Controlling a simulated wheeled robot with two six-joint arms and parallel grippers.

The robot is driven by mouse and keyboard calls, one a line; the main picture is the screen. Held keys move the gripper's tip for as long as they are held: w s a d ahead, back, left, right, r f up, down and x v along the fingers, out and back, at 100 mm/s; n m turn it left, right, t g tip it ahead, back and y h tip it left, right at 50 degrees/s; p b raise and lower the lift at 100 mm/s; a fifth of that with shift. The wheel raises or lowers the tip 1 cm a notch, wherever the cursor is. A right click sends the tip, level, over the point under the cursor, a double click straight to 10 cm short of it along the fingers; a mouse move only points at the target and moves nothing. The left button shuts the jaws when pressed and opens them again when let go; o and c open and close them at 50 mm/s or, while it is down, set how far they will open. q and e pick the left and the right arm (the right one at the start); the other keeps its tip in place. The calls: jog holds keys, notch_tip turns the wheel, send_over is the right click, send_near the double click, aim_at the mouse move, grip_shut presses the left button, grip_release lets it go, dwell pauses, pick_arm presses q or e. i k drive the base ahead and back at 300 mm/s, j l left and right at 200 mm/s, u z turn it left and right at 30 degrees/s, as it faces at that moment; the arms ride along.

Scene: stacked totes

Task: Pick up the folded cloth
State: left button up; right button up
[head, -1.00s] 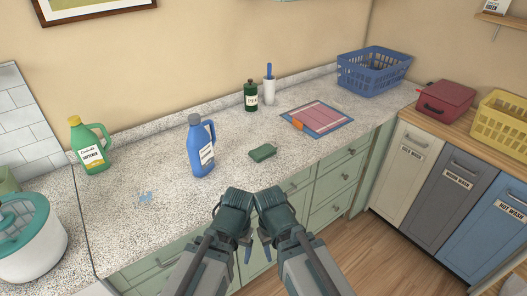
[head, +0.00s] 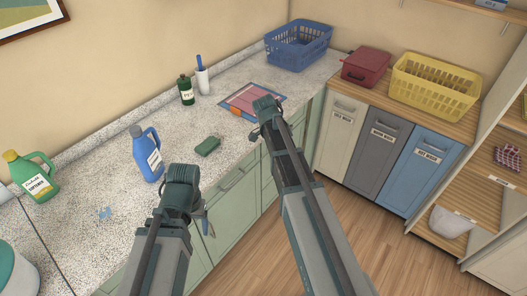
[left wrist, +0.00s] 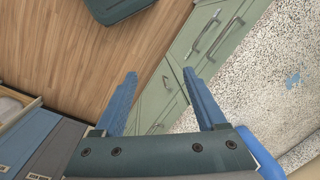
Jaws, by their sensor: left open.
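My left gripper (head: 205,222) is low in front of the counter, far from the cloth. In the left wrist view its blue fingers (left wrist: 160,88) are apart with nothing between them. My right gripper (head: 267,110) is in front of the counter's right part, overlapping the patterned mat in the picture.
The counter holds a blue bottle (head: 147,153), a green jug (head: 34,176), a green block (head: 208,146), a patterned mat (head: 243,93) and a blue basket (head: 298,45). A red box (head: 366,67) and yellow basket (head: 434,86) stand above the bins. The wooden floor (head: 355,230) is clear.

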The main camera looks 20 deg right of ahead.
aim_at(210, 144)
jog(key=i+l, duration=0.25)
jog(key=l, duration=0.2)
jog(key=i+l, duration=0.3)
jog(key=l, duration=0.15)
jog(key=i+l+u, duration=0.15)
jog(key=l+u, duration=0.15)
jog(key=u, duration=1.3)
